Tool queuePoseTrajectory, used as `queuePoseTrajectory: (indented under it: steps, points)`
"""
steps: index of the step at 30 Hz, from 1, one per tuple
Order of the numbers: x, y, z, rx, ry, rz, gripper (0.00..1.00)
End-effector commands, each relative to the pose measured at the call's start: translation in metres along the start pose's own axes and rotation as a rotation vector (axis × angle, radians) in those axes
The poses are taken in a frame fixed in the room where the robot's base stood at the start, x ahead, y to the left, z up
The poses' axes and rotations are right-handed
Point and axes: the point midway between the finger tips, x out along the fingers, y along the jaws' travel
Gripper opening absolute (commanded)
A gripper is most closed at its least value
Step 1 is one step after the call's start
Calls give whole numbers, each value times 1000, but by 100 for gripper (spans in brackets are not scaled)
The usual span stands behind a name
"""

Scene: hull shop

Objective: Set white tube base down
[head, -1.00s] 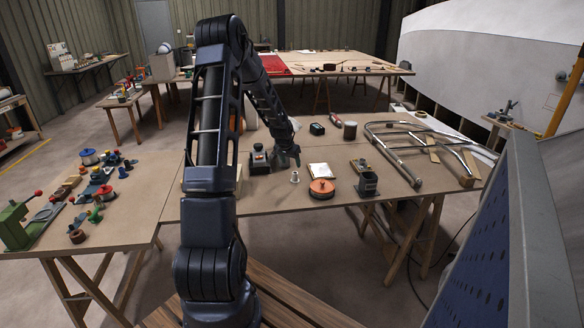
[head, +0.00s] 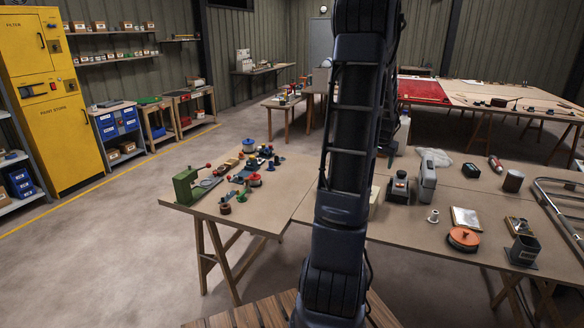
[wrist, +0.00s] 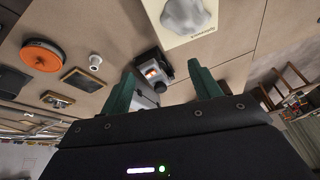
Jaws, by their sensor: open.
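The white tube base (head: 433,216) is a small, pale, flared piece. It stands upright on the near table (head: 405,228), beside a framed light plate. It also shows in the wrist view (wrist: 95,61), left of the fingers and apart from them. My gripper (wrist: 160,70) has its two green fingers spread, with nothing held between them. Beyond the fingertips is a grey-and-black device with an orange light (wrist: 153,71). In the head view my gripper is hidden behind my arm.
Around the tube base stand an orange disc (head: 463,239), the framed plate (head: 466,218), a dark square cup (head: 524,250) and a grey upright device (head: 427,182). Bent metal tubing (head: 570,215) lies at right. Clamps and spools crowd the left table; bare board lies in front.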

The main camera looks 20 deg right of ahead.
Motion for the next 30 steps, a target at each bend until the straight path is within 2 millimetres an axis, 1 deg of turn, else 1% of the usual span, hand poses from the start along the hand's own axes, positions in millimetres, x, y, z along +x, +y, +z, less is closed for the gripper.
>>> queuePoseTrajectory:
  steps: [1, 3, 6, 8, 9, 11, 15, 18, 22, 26, 30]
  points:
    - [-18, -19, 12, -36, 0, -22, 63]
    - [-40, -41, 29, -85, -5, -46, 63]
    - [-71, -68, 55, -155, -12, -80, 63]
    - [-88, -83, 73, -198, -16, -100, 63]
    - [-100, -92, 85, -228, -19, -113, 63]
    - [-117, -104, 103, -271, -23, -131, 63]
    - [-156, -126, 148, -375, -29, -170, 63]
    - [-181, -136, 180, -449, -32, -196, 63]
    - [-211, -143, 224, -548, -36, -227, 63]
    - [-238, -143, 267, -645, -35, -253, 63]
    - [-262, -136, 312, -750, -31, -278, 63]
